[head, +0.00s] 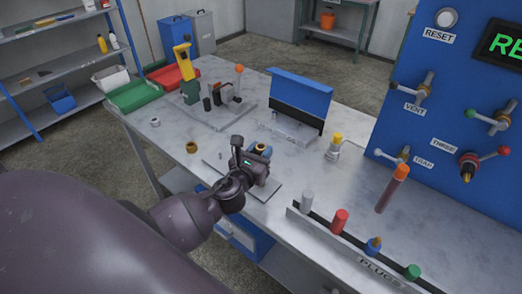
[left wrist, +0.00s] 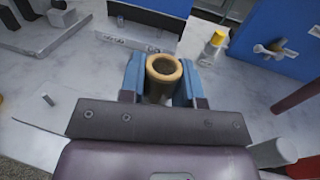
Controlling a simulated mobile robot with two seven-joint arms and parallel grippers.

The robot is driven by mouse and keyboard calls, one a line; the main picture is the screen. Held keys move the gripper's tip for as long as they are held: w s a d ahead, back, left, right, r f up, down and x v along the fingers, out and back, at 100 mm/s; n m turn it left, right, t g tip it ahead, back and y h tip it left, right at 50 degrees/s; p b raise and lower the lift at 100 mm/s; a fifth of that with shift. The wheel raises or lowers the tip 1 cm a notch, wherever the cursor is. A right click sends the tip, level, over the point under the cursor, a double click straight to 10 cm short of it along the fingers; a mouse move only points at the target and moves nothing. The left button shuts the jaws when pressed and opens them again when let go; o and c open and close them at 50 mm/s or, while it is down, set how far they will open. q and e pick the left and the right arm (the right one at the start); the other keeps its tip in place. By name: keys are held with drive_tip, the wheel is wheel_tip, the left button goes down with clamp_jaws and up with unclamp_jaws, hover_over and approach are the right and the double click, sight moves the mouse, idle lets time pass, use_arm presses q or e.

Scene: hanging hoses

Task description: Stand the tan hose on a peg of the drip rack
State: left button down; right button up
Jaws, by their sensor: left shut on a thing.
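The tan hose (left wrist: 164,68) is a short tube with a tan rim and a dark bore. In the left wrist view it stands upright between the blue pads of my left gripper (left wrist: 163,82), which is shut on it. In the head view my left gripper (head: 260,158) is over the workbench, with the hose's tan rim (head: 261,147) just showing at its top. A thin grey plate, apparently the drip rack (head: 268,191), lies below the gripper. One small peg (left wrist: 48,100) shows on it at left; other pegs and the hose's lower end are hidden. My right gripper is out of view.
A blue-backed stand (head: 300,98) is behind the gripper, with a yellow-capped bottle (head: 334,147) to its right. A plug rail (head: 330,233) runs along the front right. A blue valve panel (head: 440,100) rises at right. A brass ring (head: 191,147) lies left.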

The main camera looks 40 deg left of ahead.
use_arm(q)
drive_tip(key=shift+f, duration=0.25)
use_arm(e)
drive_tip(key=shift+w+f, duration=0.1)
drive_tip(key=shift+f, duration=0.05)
use_arm(q)
drive_tip(key=c, duration=1.1)
unclamp_jaws()
drive_tip(key=o, duration=0.3)
drive_tip(key=shift+o, duration=0.2)
drive_tip(key=s+d+b, duration=0.1)
drive_tip(key=s, duration=0.9)
drive_tip(key=shift+s+d, duration=0.2)
drive_tip(key=shift+s, duration=0.15)
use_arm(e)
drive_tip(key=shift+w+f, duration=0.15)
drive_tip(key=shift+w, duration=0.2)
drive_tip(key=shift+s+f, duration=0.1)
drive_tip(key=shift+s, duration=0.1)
